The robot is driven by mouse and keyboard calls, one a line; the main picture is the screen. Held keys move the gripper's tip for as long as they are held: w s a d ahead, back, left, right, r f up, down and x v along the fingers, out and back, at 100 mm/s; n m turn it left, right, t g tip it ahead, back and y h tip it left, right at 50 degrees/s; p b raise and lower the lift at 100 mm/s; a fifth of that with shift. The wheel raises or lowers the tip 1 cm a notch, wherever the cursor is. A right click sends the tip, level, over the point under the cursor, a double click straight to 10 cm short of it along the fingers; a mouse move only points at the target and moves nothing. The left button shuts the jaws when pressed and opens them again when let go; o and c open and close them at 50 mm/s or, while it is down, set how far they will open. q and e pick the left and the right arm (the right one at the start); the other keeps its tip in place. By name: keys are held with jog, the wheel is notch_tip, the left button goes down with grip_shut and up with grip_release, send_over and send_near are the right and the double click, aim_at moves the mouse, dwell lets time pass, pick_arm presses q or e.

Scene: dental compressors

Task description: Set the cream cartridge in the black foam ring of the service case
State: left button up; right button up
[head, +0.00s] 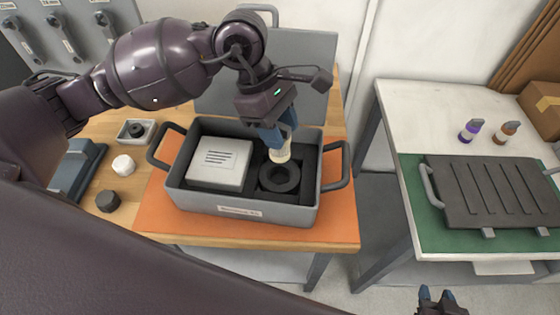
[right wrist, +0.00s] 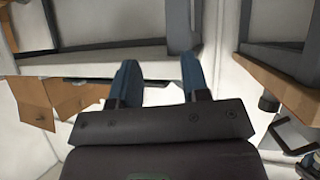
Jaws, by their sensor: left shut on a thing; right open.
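The cream cartridge (head: 281,154) is held upright by my left gripper (head: 281,143), which is shut on it. It is over the far side of the black foam ring (head: 279,189), inside the grey service case (head: 242,209). Whether its lower end touches the ring I cannot tell. The ring's round hole is visible and looks empty. My right gripper (head: 440,298) is at the bottom edge of the head view, away from the case. It is open and empty in the right wrist view (right wrist: 161,88).
A white box (head: 219,163) fills the case's left side. The case's lid stands open behind, and handles stick out at both ends. A white cap (head: 123,164), a dark knob (head: 107,201) and a small tray (head: 137,141) lie left. A ribbed dark panel (head: 490,190) lies on the right table.

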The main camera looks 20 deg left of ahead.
pick_arm(q)
notch_tip(320, 180, down, 5)
jog(key=shift+f, duration=0.7)
notch_tip(320, 180, down, 4)
jog(key=shift+r, duration=0.1)
pick_arm(e)
jog(key=shift+s+f, duration=0.1)
jog(key=shift+f, duration=0.25)
